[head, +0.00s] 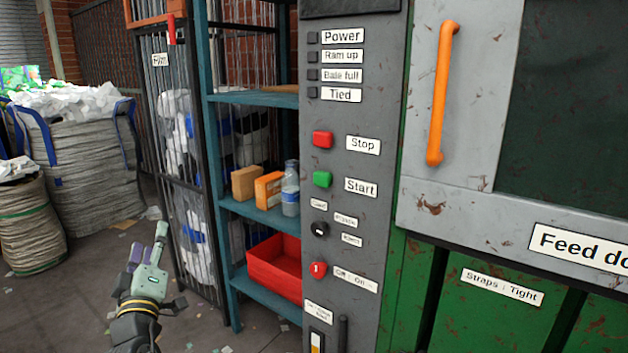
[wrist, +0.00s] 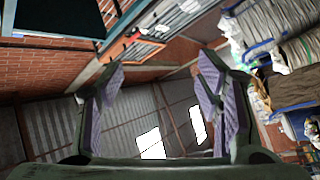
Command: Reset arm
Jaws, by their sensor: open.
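My gripper (head: 150,246) is in the lower left of the head view, pointing up, in front of the concrete floor and left of the machine panel. It holds nothing and touches nothing that I can see. In the wrist view my gripper (wrist: 160,105) shows its two purple-padded fingers spread apart, with only the far roof, wall and bright windows between them.
A teal shelf (head: 262,212) holds boxes, a bottle and a red bin (head: 274,268). Filled sacks (head: 85,165) stand left. Floor around my gripper is mostly free.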

